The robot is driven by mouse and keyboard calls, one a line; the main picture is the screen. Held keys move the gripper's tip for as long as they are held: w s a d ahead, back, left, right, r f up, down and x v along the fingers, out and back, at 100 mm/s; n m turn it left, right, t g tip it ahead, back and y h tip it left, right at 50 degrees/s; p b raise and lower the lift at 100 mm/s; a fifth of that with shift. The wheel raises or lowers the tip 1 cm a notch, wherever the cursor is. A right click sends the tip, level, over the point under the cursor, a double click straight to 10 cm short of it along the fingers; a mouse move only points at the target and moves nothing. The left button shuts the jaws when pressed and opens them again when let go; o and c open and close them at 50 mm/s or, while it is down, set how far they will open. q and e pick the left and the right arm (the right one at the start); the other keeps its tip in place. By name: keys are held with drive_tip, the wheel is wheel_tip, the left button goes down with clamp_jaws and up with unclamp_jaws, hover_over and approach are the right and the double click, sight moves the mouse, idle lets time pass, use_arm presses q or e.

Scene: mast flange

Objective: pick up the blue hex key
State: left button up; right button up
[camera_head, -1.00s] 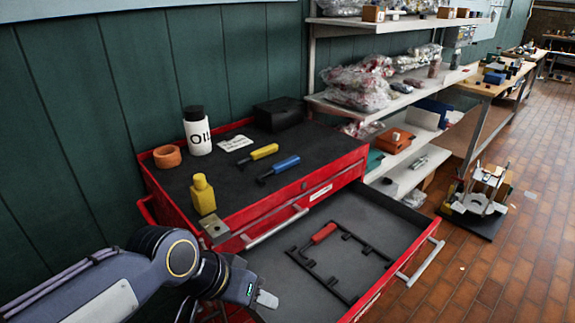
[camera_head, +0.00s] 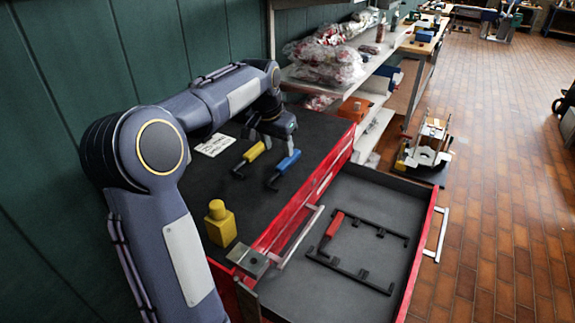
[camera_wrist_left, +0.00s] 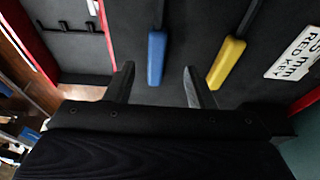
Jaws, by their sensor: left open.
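The blue hex key (camera_head: 288,163) lies on the dark top of the red tool cabinet, its handle toward the back. My left gripper (camera_head: 273,138) is open and empty over the cabinet top, close to the handle's far end. In the left wrist view the blue handle (camera_wrist_left: 156,58) sits in line with the gap between the two open fingers (camera_wrist_left: 158,82), just past their tips. I see no contact. The yellow hex key (camera_head: 253,153) lies beside it, and its handle shows near the other finger in the wrist view (camera_wrist_left: 227,62).
A white label card (camera_head: 214,146) lies beyond the yellow key. A yellow bottle (camera_head: 219,223) stands nearer on the cabinet top. The open drawer (camera_head: 372,190) holds a red hex key (camera_head: 332,228) and black holders. Plastic-wrapped goods (camera_head: 325,62) fill the shelf behind.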

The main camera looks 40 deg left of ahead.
sight(283, 165)
use_arm(q)
drive_tip(key=x, duration=0.6)
drive_tip(key=shift+s+d+f, duration=0.2)
drive_tip(key=shift+s+f, duration=0.1)
drive_tip(key=shift+c, duration=0.3)
drive_tip(key=c, duration=1)
clamp_jaws()
drive_tip(key=shift+r, duration=0.2)
